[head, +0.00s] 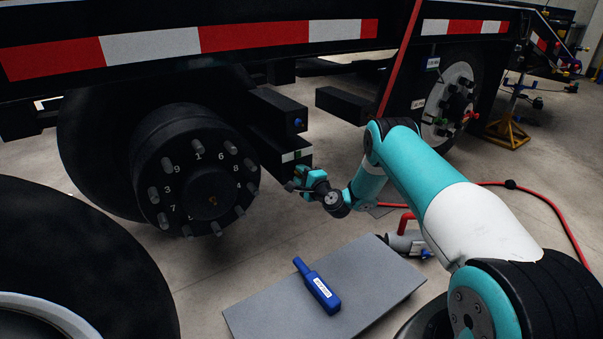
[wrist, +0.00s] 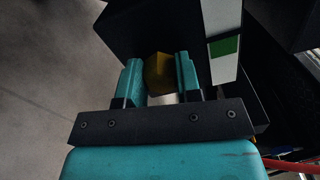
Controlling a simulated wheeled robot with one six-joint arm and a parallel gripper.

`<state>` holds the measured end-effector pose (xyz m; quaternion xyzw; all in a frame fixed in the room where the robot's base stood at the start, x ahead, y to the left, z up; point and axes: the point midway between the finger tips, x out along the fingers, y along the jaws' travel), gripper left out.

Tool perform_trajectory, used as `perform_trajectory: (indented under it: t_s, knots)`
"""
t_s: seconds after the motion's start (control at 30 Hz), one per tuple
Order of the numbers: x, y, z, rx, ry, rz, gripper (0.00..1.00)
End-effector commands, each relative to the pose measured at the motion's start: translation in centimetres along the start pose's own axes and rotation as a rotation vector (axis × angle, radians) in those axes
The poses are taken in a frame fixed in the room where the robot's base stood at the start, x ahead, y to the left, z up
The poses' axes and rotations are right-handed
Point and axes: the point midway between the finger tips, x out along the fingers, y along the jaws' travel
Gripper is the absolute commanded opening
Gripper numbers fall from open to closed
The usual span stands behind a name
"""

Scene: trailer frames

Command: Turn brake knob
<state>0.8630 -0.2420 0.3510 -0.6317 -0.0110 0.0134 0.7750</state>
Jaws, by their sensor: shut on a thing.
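The brake knob (wrist: 158,75) is a brass-yellow, faceted piece on the dark face of a black box (wrist: 130,28) in the wrist view. My gripper (wrist: 159,80) has one teal finger on each side of the knob and is shut on it. A white label with a green patch (wrist: 225,48) is on the box to the right of the knob. In the head view my gripper (head: 295,183) is at the lower front of the black box (head: 280,150) under the trailer frame. The knob is hidden there by the gripper.
A black wheel hub (head: 205,185) with numbered studs is left of my gripper. A tyre (head: 60,260) fills the lower left. A grey board (head: 260,315) on the floor bears a blue tool (head: 318,287). A red hose (head: 545,210) lies at right. The red-and-white striped trailer rail (head: 250,40) runs above.

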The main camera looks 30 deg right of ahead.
Motion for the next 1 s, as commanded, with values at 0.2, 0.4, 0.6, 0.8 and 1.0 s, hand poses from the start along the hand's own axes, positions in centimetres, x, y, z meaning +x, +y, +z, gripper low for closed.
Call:
perform_trajectory:
  t_s: [0.2, 0.4, 0.6, 0.8, 1.0]
  knots:
    - [-0.12, -0.03, -0.10, 0.206, 0.004, 0.003, 0.08]
    - [-0.14, -0.05, -0.15, 0.396, 0.004, 0.003, 0.08]
    - [-0.12, -0.12, -0.21, 0.584, 0.004, 0.002, 0.08]
    - [-0.12, -0.16, -0.27, 0.755, 0.005, 0.002, 0.08]
    - [-0.12, -0.18, -0.32, 0.887, 0.005, 0.001, 0.08]
